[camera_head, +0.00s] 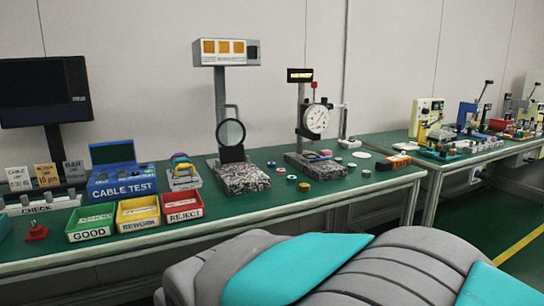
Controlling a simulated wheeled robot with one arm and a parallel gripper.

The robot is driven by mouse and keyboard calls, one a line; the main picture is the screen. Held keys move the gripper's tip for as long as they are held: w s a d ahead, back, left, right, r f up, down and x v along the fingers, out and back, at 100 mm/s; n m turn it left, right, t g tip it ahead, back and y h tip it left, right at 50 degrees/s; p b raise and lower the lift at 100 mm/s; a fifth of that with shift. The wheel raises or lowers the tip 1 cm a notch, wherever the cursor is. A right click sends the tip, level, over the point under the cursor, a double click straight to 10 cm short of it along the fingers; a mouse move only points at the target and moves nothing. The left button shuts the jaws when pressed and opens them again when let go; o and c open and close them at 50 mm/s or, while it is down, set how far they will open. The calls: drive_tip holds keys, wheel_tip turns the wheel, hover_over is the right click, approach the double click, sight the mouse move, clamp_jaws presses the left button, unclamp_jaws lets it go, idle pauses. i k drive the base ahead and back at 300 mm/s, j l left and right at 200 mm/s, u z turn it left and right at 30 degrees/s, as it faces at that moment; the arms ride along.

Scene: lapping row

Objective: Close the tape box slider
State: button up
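I cannot make out for certain which thing is the tape box, and I cannot see a slider clearly on anything. A small orange and dark box (394,162) lies near the right end of the green table. A grey holder with colored rings or rolls (183,172) stands behind the red bin. My gripper is not in view. A grey and teal part of my own body fills the bottom foreground and hides the floor there.
The green table (330,191) holds GOOD (90,223), REWORK (138,213) and REJECT (183,207) bins, a blue CABLE TEST unit (122,182), a magnifier stand (230,133) and a dial gauge stand (315,119). A second table (440,164) stands right.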

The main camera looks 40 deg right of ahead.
sight(403, 155)
drive_tip(key=z, duration=2.2)
drive_tip(key=i+l+u, duration=0.1)
drive_tip(key=i+l, duration=0.2)
